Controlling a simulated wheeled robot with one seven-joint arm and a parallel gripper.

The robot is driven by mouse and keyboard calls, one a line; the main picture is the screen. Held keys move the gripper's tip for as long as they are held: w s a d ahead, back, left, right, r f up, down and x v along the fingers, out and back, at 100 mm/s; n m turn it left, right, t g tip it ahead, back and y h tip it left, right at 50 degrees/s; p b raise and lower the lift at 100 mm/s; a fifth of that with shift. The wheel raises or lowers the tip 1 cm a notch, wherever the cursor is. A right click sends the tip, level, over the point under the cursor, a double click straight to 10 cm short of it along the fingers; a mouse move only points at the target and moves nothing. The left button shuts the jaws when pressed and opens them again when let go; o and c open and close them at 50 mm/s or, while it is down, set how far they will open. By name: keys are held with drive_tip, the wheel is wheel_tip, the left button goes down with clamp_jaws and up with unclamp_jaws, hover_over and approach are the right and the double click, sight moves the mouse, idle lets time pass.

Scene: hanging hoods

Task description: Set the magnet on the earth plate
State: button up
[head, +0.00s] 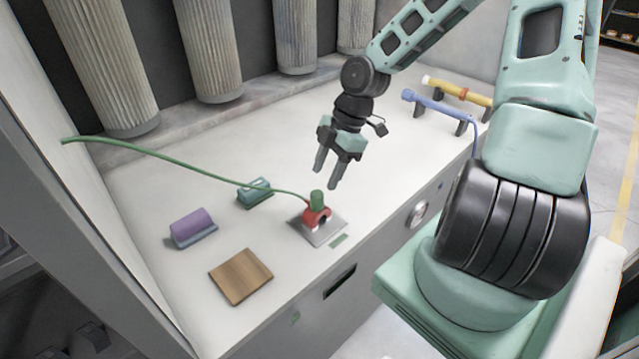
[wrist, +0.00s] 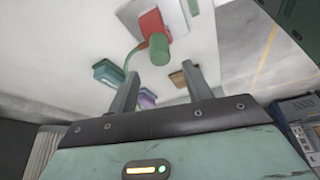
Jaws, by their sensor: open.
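The magnet, a red block with a green knob (head: 317,207), stands upright on the grey metal earth plate (head: 324,234) near the front of the white work surface. A green cable (head: 190,164) runs from it to the left wall. My gripper (head: 326,178) is open and empty, above and slightly behind the magnet, apart from it. In the wrist view the green knob (wrist: 159,49) and red body (wrist: 152,24) show beyond the open fingers (wrist: 165,85), with nothing between them. Part of the plate (wrist: 173,20) shows beside the red body.
A wooden block (head: 240,276), a purple-topped block (head: 193,227) and a teal block (head: 254,193) lie left of the plate. A blue tool (head: 438,104) and a yellow tool (head: 458,92) rest on stands at the right. Grey ribbed columns (head: 99,62) line the back.

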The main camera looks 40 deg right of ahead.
drive_tip(key=v, duration=0.5)
drive_tip(key=s+a+r+m+g+h, duration=0.1)
drive_tip(key=s+a+m+g+h, duration=0.3)
drive_tip(key=a, duration=1.1)
drive_tip(key=s+a+r+m+t, duration=0.3)
drive_tip(key=s+a+r, duration=0.3)
drive_tip(key=s+a, duration=0.6)
drive_tip(key=shift+s+r+m+p, duration=0.25)
drive_tip(key=shift+s+m+p, duration=0.15)
drive_tip(key=shift+f, duration=0.15)
